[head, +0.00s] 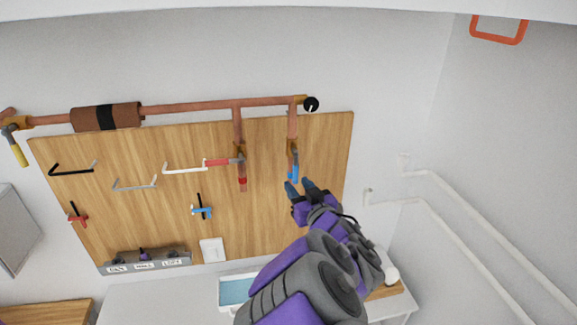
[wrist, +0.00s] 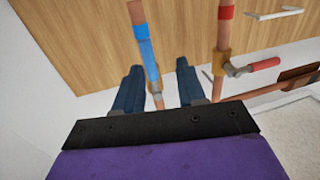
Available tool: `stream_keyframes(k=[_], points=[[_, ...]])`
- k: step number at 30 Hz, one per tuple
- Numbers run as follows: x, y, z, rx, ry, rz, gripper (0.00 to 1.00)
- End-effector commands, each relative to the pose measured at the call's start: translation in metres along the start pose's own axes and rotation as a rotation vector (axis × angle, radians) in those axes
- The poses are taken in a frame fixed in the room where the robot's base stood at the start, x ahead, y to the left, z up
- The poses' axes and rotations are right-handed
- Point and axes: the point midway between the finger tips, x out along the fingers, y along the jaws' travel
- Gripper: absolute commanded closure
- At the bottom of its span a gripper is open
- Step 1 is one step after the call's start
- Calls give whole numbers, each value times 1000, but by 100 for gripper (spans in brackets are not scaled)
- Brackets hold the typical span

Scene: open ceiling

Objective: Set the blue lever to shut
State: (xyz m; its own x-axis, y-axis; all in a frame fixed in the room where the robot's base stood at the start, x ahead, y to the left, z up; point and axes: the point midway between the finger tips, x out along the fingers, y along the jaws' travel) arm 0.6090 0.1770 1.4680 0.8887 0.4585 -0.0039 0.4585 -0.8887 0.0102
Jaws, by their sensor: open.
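The blue lever (head: 294,172) is on the right-hand drop pipe of the copper pipework on the wall. It hangs down in line with its pipe. In the wrist view the blue lever (wrist: 145,48) lies along the pipe, beyond and between my fingertips as seen in the picture. My gripper (head: 299,186) is open, just below and to the right of the lever in the head view. In the wrist view its two dark fingers (wrist: 158,75) stand apart on either side of the valve's pipe. I cannot tell whether either finger touches it.
A red lever (head: 217,162) on the neighbouring drop pipe sticks out sideways to the left. A wooden board (head: 320,150) with several handles is behind. A yellow lever (head: 19,153) is at far left. White pipes (head: 450,190) run along the right wall.

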Motion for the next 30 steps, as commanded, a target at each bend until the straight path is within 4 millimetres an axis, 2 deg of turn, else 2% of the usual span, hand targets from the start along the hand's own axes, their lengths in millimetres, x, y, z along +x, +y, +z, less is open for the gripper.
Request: stream_keyframes(k=[8, 15, 20, 29, 30], points=[[34, 9, 0, 7, 0, 1, 60], [61, -1, 2, 1, -3, 0, 60], [68, -4, 2, -1, -3, 0, 60], [66, 2, 1, 3, 0, -1, 59], [66, 2, 1, 3, 0, -1, 63]])
